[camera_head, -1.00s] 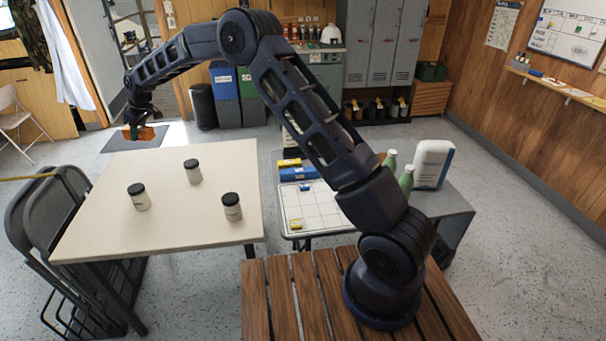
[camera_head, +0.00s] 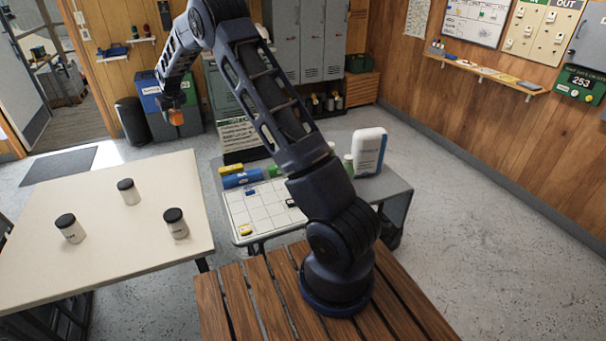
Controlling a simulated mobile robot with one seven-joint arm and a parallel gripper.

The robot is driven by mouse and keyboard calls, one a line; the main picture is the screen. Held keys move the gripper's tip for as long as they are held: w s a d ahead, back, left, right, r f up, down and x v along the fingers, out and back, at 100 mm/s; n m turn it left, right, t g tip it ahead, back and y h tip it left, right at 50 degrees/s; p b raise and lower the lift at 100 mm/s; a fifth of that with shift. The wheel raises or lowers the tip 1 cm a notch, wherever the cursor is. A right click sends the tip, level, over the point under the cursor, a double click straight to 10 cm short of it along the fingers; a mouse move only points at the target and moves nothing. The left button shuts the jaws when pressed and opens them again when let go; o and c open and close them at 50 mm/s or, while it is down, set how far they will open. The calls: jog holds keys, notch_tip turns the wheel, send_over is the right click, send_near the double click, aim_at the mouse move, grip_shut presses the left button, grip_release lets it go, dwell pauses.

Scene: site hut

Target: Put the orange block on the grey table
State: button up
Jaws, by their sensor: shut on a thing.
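My gripper (camera_head: 174,104) is high at the upper left of the head view, shut on the orange block (camera_head: 177,118). The block hangs in the air in front of the bins at the back, beyond the grey table's far left side and clear of both tables. The grey table (camera_head: 394,186) stands in the middle, partly hidden behind my arm. A white gridded board (camera_head: 262,213) covers its left part.
On the grey table are a white jug (camera_head: 368,151), blue and yellow blocks at the back left, and a yellow block (camera_head: 246,230) on the board. A cream table (camera_head: 110,245) with three black-lidded jars is at left. Bare grey tabletop shows at right.

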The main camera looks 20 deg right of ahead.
jog(key=w+d+m+h, duration=0.25)
jog(key=d+m, duration=0.25)
jog(key=d, duration=1.8)
notch_tip(320, 180, up, 5)
jog(key=m+g+h, duration=0.2)
jog(key=m+h, duration=0.2)
jog(key=m, duration=0.9)
send_over(343, 151)
jog(key=a, duration=0.1)
jog(key=shift+y, duration=0.25)
jog(key=f, duration=3.1)
jog(key=shift+s+a+f, duration=0.1)
jog(key=shift+s+f, duration=0.05)
jog(key=shift+s, duration=0.25)
jog(key=shift+f, duration=0.15)
jog(key=o, duration=1.1)
jog(key=shift+c, duration=0.2)
